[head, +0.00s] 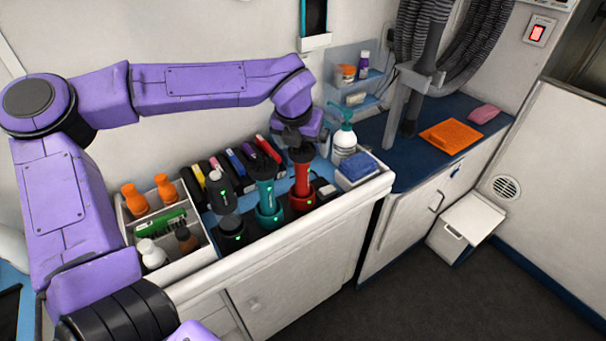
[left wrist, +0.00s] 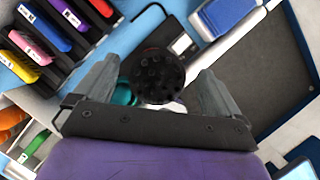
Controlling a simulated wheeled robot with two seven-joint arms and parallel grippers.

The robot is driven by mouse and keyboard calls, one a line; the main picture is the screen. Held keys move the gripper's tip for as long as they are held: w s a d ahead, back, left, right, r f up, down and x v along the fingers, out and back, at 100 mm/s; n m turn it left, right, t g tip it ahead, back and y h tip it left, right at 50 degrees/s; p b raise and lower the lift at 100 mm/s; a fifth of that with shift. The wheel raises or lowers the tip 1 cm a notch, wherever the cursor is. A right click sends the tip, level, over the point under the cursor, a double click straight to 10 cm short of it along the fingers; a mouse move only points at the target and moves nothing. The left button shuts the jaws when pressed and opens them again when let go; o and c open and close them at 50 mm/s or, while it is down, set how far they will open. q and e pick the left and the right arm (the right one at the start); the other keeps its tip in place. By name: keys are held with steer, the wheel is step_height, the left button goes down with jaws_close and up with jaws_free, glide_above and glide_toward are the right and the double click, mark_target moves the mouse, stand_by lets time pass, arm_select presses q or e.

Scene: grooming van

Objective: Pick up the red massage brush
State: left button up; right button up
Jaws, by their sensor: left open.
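The red massage brush (head: 302,185) stands upright with its black head up, in a black dock on the white counter. My left gripper (head: 298,141) is open just above it, pointing down. In the left wrist view a round black bristled head (left wrist: 158,75) sits between the two spread fingers of the left gripper (left wrist: 159,70). The red body is hidden beneath that head, and I cannot tell whether a finger touches it. My right gripper is not in view.
A teal tool (head: 268,193) stands close left of the red brush, and a black one (head: 221,190) further left. A pump bottle (head: 343,137) and blue cloth (head: 357,167) are to the right. Several coloured-handled items line the back. A white caddy (head: 190,265) holds bottles.

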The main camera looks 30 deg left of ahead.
arm_select(q)
steer(key=shift+x, duration=1.25)
jaws_close()
